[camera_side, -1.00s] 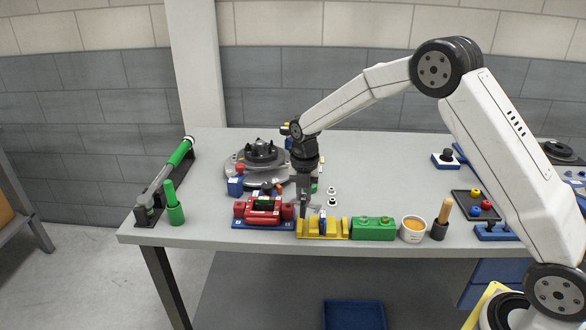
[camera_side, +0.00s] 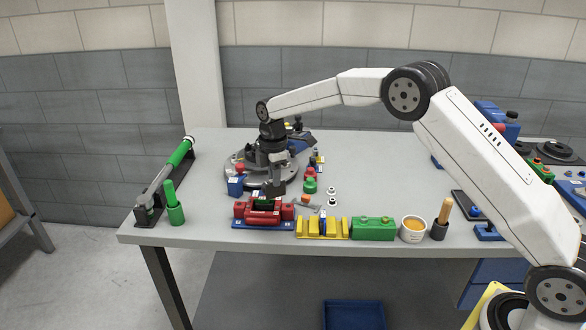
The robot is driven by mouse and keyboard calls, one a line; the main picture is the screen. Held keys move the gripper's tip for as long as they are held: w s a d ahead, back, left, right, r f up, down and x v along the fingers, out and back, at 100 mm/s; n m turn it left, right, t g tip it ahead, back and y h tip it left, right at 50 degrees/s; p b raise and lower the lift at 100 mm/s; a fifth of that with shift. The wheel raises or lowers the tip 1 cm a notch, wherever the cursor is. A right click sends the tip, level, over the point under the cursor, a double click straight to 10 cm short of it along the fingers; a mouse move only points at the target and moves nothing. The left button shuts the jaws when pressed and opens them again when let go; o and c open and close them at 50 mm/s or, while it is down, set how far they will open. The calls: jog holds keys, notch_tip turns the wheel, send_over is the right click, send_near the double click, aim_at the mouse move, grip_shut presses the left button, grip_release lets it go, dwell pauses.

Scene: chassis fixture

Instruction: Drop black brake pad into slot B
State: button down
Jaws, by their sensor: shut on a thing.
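My gripper (camera_side: 273,190) is at the left-centre of the bench, pointing down just above and behind the red caliper-like fixture (camera_side: 264,217). It is shut on a small dark piece, taken as the black brake pad, which blends with the dark fingers. The red fixture sits on a blue base (camera_side: 262,226), with a dark green piece (camera_side: 265,203) across its top middle. Slot letters are too small to read, so I cannot tell which is slot B. A yellow slotted rack (camera_side: 337,230) stands just right of the fixture, with a blue piece (camera_side: 323,224) in it.
Green and red round parts (camera_side: 310,182) and white rings (camera_side: 332,197) lie to the right. A green block (camera_side: 373,230), white bowl (camera_side: 413,230) and wooden-handled tool (camera_side: 445,210) line the front edge.

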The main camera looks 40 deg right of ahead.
jog(key=w+a+m, duration=0.1)
jog(key=m, duration=0.1)
jog(key=r+m, duration=0.1)
jog(key=m, duration=0.1)
jog(key=w+a+r+m, duration=0.1)
jog(key=m, duration=0.1)
jog(key=shift+w+a, duration=0.3)
jog(key=shift+f, duration=0.15)
send_over(262, 201)
jog(key=s+a, duration=0.1)
jog(key=s, duration=0.1)
jog(key=shift+a+f, duration=0.2)
jog(key=shift+f, duration=1.9)
jog(key=shift+f, duration=0.25)
jog(key=shift+f, duration=1.05)
jog(key=shift+f, duration=0.2)
jog(key=shift+f, duration=0.65)
jog(key=shift+f, duration=0.65)
